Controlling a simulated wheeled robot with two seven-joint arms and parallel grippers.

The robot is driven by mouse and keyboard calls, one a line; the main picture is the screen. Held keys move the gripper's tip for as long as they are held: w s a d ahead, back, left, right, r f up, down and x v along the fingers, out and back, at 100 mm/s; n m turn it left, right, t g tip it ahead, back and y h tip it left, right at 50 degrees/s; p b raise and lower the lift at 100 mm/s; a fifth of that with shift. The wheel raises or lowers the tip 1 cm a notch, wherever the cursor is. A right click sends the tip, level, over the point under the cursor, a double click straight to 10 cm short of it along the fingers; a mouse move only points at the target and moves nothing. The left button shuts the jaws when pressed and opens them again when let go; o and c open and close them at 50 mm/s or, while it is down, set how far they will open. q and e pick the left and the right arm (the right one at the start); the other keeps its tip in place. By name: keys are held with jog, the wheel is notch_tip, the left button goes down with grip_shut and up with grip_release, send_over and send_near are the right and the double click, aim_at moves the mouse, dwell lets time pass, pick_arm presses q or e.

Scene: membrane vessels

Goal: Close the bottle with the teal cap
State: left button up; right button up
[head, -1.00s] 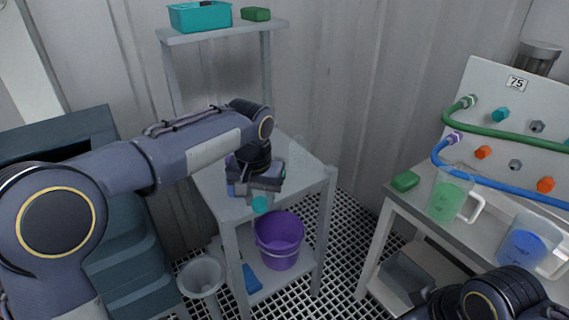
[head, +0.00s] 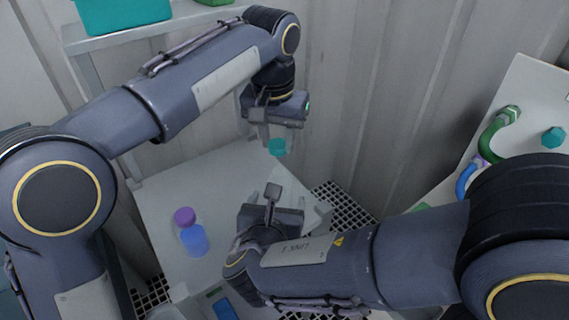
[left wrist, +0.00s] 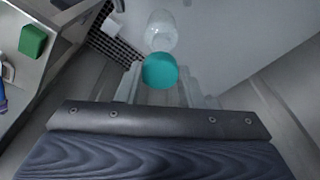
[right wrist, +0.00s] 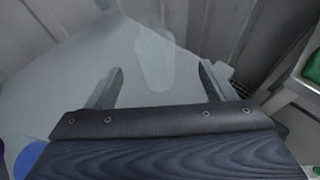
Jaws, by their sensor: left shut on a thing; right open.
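The teal cap (head: 277,147) is held in my left gripper (head: 274,138), above the grey table. In the left wrist view the cap (left wrist: 159,71) sits between the fingers. A clear, colourless bottle (left wrist: 161,30) shows beyond the cap there, apart from it. The bottle also shows faintly in the right wrist view (right wrist: 155,62), standing ahead of the open fingers of my right gripper (right wrist: 160,75); I cannot tell whether it is between the tips. In the head view the bottle is hard to make out near my right gripper (head: 282,197).
A shelf with a teal bin (head: 120,12) is behind. The panel with hoses (head: 500,130) is at right.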

pick_arm(q)
jog(key=shift+w+r, duration=0.1)
jog(key=shift+w, duration=0.5)
jog(key=shift+s, duration=0.15)
pick_arm(e)
jog(key=shift+w+a+r, duration=0.15)
jog(key=shift+w+a, duration=0.1)
jog(key=shift+w, duration=0.2)
jog(key=shift+x, duration=3.8)
jog(key=c, duration=1.5)
pick_arm(q)
send_over(279, 170)
jog(key=shift+s+f, duration=0.2)
jog(key=shift+f, duration=2.3)
jog(key=shift+f, duration=0.1)
jog(key=shift+f, duration=0.8)
